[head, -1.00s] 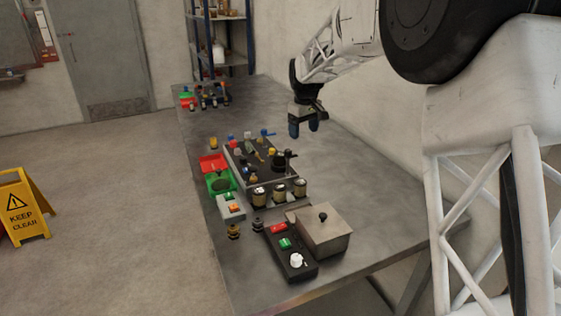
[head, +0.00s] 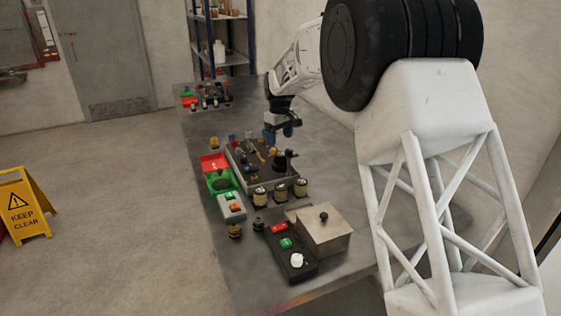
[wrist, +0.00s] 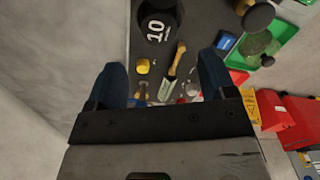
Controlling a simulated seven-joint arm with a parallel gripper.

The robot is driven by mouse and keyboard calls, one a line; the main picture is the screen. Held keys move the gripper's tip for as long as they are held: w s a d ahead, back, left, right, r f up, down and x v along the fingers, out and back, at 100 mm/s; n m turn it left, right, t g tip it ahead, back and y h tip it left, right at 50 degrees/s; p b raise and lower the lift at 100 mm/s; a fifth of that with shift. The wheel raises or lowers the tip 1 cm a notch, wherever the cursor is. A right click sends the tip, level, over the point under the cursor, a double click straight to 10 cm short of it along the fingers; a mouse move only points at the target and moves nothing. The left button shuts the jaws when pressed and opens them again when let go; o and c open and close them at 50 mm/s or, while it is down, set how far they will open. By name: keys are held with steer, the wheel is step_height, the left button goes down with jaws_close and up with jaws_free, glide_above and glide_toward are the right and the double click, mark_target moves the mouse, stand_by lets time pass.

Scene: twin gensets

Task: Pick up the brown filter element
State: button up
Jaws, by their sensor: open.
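My gripper (head: 279,137) is open over the far part of the dark panel on the bench; its blue fingers also show in the wrist view (wrist: 161,64), with nothing held between them. I cannot clearly single out a brown filter element. A small brownish piece with a dark middle (head: 234,230) stands on the near left of the bench, well nearer than the gripper, with a darker one (head: 258,225) beside it. Three tan cylinders with black tops, such as the left one (head: 260,197), stand in a row near the panel's front edge. None of these is clearly recognisable in the wrist view.
The dark panel (wrist: 200,20) bears a wooden-handled tool (wrist: 177,58), a yellow knob (wrist: 143,66) and a black round piece marked 10 (wrist: 157,25). Red (head: 213,162) and green (head: 221,183) trays lie left. A lidded metal box (head: 324,232) and button box (head: 290,252) stand near.

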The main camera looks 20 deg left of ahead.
mark_target(281, 153)
steer(key=shift+f, duration=1.15)
steer(key=shift+s+d+f, duration=0.1)
steer(key=shift+d+f, duration=0.05)
steer(key=shift+f, duration=1.15)
steer(key=shift+d+f, duration=0.1)
steer(key=shift+f, duration=1.2)
steer(key=c, duration=1)
steer(key=shift+r, duration=0.15)
steer(key=shift+r, duration=4.9)
